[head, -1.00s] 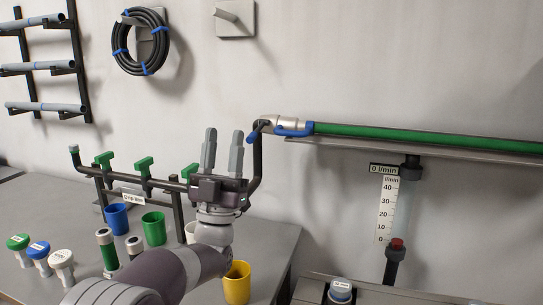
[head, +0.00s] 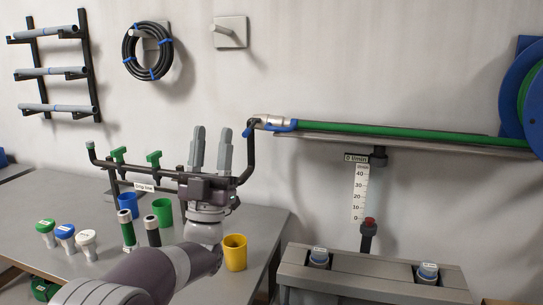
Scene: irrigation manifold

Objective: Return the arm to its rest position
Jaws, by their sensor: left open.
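My left gripper (head: 211,150) is open and empty, its two grey fingers pointing up. It is in front of the black manifold pipe (head: 140,172) with green valve handles, and hides part of it. I cannot tell whether it touches the pipe. The arm comes in from the lower left over the table. The pipe's right end rises to a metal coupling with a blue lever (head: 278,124), where a green hose (head: 380,136) runs right along a shelf. My right gripper is not in view.
A yellow cup (head: 235,252), a blue cup (head: 127,205) and a green cup (head: 163,212) are on the grey table (head: 80,203). Capped pieces stand at front left. A flow gauge (head: 359,190) hangs on the wall above a grey bench (head: 380,276). A hose reel (head: 520,95) is at right.

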